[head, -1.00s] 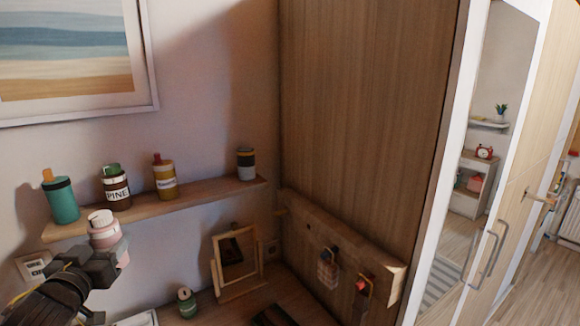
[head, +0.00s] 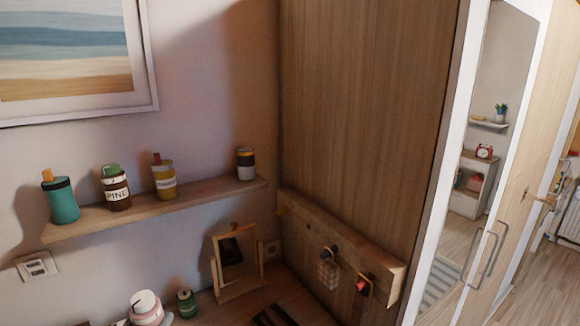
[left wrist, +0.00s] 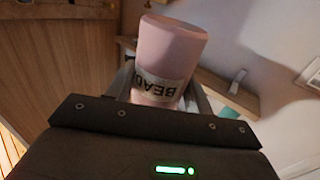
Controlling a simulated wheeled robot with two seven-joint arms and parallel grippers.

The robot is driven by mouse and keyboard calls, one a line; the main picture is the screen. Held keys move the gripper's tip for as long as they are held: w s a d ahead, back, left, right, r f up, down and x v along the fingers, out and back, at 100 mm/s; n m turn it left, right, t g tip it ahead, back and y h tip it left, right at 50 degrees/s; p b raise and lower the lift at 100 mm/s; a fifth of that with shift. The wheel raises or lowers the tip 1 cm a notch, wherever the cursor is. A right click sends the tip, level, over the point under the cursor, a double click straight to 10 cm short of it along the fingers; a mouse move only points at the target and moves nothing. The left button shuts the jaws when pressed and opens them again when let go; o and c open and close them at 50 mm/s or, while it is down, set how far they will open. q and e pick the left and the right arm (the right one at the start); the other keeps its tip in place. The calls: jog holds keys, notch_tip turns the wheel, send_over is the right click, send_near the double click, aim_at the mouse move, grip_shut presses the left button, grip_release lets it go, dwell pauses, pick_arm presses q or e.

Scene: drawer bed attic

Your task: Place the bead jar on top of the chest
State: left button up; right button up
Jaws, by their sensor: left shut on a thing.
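My right gripper is not in view.
A tilting mirror (head: 237,262) and a dark flat object (head: 274,316) are further right. Above, a wall shelf (head: 205,197) holds several jars. A tall wooden panel (head: 360,110) closes the right side.

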pick_arm(q)
jog(key=d+n+y, duration=0.1)
jog(key=d, duration=0.5)
notch_tip(320, 180, down, 12)
jog(key=b, duration=1.2)
jog(key=shift+r, duration=0.1)
jog(key=shift+d, duration=0.15)
